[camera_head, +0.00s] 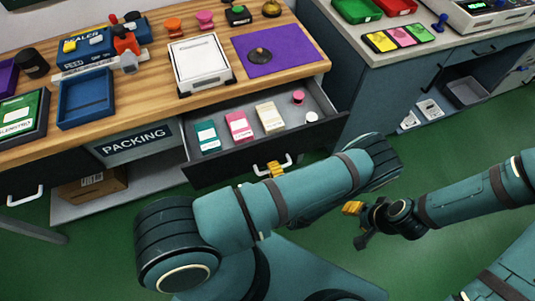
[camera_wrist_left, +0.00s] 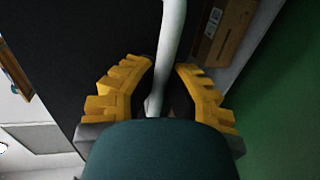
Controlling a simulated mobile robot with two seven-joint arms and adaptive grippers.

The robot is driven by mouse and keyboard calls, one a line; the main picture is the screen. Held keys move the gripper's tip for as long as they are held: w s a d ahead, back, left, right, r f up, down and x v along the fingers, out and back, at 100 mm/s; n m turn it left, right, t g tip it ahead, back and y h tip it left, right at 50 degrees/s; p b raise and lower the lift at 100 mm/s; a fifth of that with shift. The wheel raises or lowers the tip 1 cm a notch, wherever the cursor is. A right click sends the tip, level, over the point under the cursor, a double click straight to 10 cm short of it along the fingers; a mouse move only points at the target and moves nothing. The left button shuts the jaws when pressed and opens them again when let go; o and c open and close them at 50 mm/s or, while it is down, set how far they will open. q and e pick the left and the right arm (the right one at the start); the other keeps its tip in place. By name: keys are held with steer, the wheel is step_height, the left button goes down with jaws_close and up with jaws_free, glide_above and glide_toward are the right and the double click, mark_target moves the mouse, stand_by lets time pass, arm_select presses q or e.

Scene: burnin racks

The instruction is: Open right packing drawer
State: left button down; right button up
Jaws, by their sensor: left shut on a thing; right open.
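The right packing drawer (camera_head: 230,168) is pulled out from under the wooden packing bench, and its inside shows. Several small packets, a pink item and a white round item lie in it. Its white handle (camera_head: 286,161) is on the black front. My left gripper (camera_head: 268,169) is at this handle, mostly hidden behind my arm. In the left wrist view the yellow fingers stand on both sides of the white handle bar (camera_wrist_left: 172,45), shut on it. My right gripper (camera_head: 356,224) is open and empty above the green floor, to the right of the drawer.
The packing bench (camera_head: 140,115) holds a scale (camera_head: 200,63), a purple mat (camera_head: 280,50), a blue bin (camera_head: 86,97) and a sealer. A cardboard box (camera_head: 92,184) sits on the shelf below. A second counter stands at the right. Green floor lies open between them.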

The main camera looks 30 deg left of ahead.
arm_select(q)
steer(key=shift+f+v, duration=0.25)
steer(key=shift+v, duration=0.95)
steer(key=shift+f+v, duration=0.25)
steer(key=shift+v, duration=1)
steer(key=c, duration=1)
jaws_free()
step_height(320, 180, up, 10)
